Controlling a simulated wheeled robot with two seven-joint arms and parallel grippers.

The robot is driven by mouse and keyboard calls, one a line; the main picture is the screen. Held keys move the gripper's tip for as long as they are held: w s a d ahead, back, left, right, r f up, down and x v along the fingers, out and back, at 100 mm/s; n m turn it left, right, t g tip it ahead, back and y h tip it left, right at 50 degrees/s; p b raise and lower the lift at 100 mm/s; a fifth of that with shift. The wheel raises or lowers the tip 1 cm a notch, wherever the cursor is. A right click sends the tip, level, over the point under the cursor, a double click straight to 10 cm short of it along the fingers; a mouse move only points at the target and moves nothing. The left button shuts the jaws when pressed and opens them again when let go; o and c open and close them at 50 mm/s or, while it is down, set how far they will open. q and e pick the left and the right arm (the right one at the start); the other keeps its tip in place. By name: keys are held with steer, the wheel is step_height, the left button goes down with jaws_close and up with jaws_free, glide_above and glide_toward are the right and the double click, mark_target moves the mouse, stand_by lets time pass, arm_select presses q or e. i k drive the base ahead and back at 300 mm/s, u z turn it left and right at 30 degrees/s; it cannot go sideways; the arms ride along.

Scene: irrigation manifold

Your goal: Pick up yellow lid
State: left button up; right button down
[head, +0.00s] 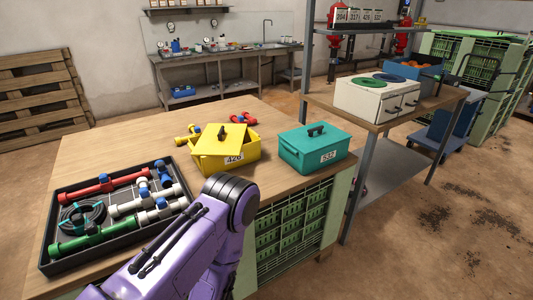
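The yellow lid (217,144) has a black handle and lies on the yellow box (238,163), whose label seems to read 426. The lid sits askew and tilted, leaving part of the box's opening showing at the right. A purple arm of mine reaches up from the bottom edge, just in front of the box. Neither of my grippers shows in the head view, so their position and state are hidden.
A closed teal box (314,150) stands right of the yellow one. A black tray (117,244) with pipes, fittings and a coiled hose lies at the left. Yellow and red valve pieces lie behind the yellow box. The wooden table (120,141) is bare at the back left.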

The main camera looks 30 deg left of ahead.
mark_target(217, 139)
steer(key=z, duration=0.05)
steer(key=k, duration=0.65)
steer(key=u, duration=1.1)
steer(key=i, duration=0.4)
steer(key=u, duration=0.05)
